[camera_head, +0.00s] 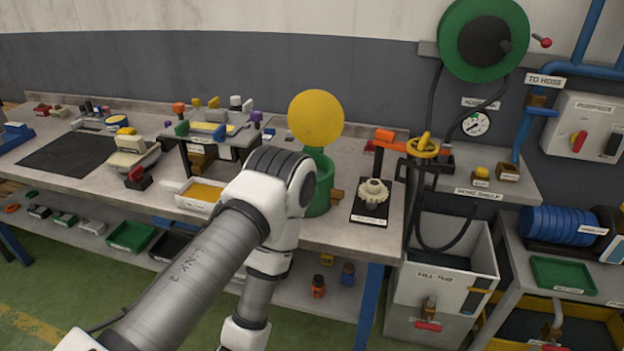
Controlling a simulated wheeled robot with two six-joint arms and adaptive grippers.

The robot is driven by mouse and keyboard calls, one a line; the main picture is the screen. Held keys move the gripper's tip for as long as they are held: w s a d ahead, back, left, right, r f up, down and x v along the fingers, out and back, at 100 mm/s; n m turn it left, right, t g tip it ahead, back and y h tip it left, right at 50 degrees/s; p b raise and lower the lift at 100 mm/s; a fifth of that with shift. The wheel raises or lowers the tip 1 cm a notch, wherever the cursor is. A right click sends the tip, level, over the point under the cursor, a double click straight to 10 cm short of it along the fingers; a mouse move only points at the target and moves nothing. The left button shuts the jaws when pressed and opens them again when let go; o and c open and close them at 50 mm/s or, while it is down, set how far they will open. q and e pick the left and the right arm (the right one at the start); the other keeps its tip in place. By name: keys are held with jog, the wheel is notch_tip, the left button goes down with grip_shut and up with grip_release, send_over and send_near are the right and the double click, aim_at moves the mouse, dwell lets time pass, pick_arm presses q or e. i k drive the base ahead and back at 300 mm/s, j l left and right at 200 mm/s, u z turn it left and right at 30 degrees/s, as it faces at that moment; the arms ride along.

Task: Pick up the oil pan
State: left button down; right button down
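I cannot tell for sure which thing is the oil pan. Shallow trays that could be it are a white-rimmed tray with yellow contents (203,190) on the bench, a green tray (132,236) and a dark tray (170,245) low under the bench, and a green tray (562,274) on the right stand. My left arm comes in from the lower left, bends in front of the bench and runs down to the bottom edge. It hides part of the bench. Neither gripper shows.
The long bench (345,232) holds a green cylinder (321,188) with a yellow disc (315,118) above it, a gear on a dark plate (372,192) and several small tools. A grey open bin (440,290) stands right of the bench. Green floor (50,285) is clear at lower left.

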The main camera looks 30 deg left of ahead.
aim_at(198, 194)
jog(key=u, duration=1.6)
